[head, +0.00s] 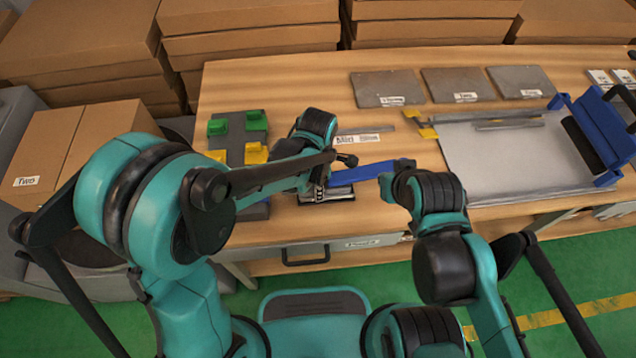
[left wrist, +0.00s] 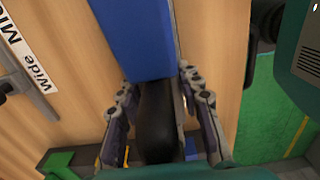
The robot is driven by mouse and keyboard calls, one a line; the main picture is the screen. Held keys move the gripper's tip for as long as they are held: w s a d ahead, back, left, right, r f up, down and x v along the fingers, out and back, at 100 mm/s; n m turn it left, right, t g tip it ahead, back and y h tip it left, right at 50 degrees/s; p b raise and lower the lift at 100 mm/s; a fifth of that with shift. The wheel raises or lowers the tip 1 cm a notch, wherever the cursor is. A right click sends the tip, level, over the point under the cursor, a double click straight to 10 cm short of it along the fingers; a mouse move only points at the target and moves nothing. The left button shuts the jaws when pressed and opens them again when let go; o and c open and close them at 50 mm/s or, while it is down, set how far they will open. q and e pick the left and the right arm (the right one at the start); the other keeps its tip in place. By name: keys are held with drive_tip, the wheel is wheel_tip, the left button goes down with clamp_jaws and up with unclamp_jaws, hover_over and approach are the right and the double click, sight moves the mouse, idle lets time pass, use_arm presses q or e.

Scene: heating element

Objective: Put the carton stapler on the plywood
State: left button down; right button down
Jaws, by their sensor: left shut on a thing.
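The carton stapler appears as a long blue body (head: 372,174) with a black handle (left wrist: 157,120). My left gripper (head: 318,188) is shut on the black handle; in the left wrist view its fingers (left wrist: 157,88) lie on both sides of it. The blue body (left wrist: 135,35) points away from the fingers, over the wooden tabletop. In the head view it reaches right, toward my right arm. My right gripper (head: 392,186) is mostly hidden by its own wrist, so its jaws do not show. I cannot tell a separate plywood sheet from the wood-faced table (head: 300,85).
Grey labelled plates (head: 385,88) lie at the back. A blue-framed device with a pale bed (head: 515,155) stands at the right. Green and yellow blocks (head: 218,127) sit on a dark base at the left. Cardboard boxes (head: 250,45) are stacked behind. A drawer handle (head: 305,257) shows at the front.

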use_arm(q)
drive_tip(key=shift+f, duration=0.1)
drive_tip(key=c, duration=1)
unclamp_jaws()
